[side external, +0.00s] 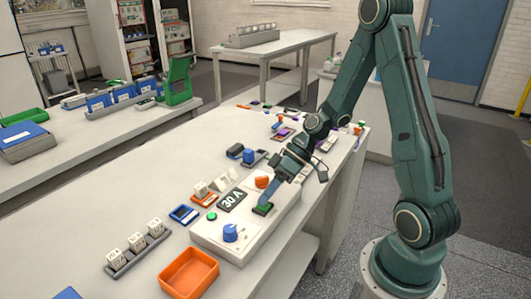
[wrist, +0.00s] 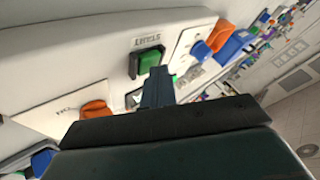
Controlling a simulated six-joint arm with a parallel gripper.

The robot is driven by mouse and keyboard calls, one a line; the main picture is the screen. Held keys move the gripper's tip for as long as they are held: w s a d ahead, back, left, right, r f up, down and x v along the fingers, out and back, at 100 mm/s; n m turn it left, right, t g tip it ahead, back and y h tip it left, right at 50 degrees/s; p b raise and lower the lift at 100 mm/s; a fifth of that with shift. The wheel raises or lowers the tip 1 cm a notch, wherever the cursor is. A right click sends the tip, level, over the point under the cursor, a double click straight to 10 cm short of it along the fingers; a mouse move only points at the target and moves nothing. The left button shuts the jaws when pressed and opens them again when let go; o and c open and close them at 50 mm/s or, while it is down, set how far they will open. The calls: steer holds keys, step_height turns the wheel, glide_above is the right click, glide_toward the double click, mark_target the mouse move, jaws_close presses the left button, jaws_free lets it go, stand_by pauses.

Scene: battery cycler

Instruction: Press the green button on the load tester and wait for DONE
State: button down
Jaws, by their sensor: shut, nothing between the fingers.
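The load tester (side external: 215,238) is a pale box on the bench, with a dark display (side external: 232,200) reading "30 A". Its green button (side external: 264,208) sits in a dark housing near the front right edge. In the wrist view the green button (wrist: 149,61) lies beside a label reading "START". My gripper (side external: 267,203) is shut and empty, pointing down at the button. In the wrist view its fingertips (wrist: 158,74) overlap the button's lower right; I cannot tell whether they touch it. No DONE text is readable.
The tester also carries a blue knob (side external: 230,232), an orange knob (side external: 262,181) and a small green light (side external: 211,216). An orange tray (side external: 189,272) stands in front, and a rack of white blocks (side external: 136,244) to the left. Small parts line the bench behind.

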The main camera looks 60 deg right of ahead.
mark_target(267, 204)
steer(key=shift+r, duration=0.9)
steer(key=shift+r, duration=0.1)
steer(key=shift+r, duration=2.4)
steer(key=s+a+r+m+t+h, duration=0.1)
steer(key=s+r+m+h, duration=0.3)
steer(key=s+r+h, duration=0.4)
steer(key=shift+s+a+r+t, duration=0.35)
steer(key=shift+s+r, duration=1.35)
steer(key=shift+s, duration=2)
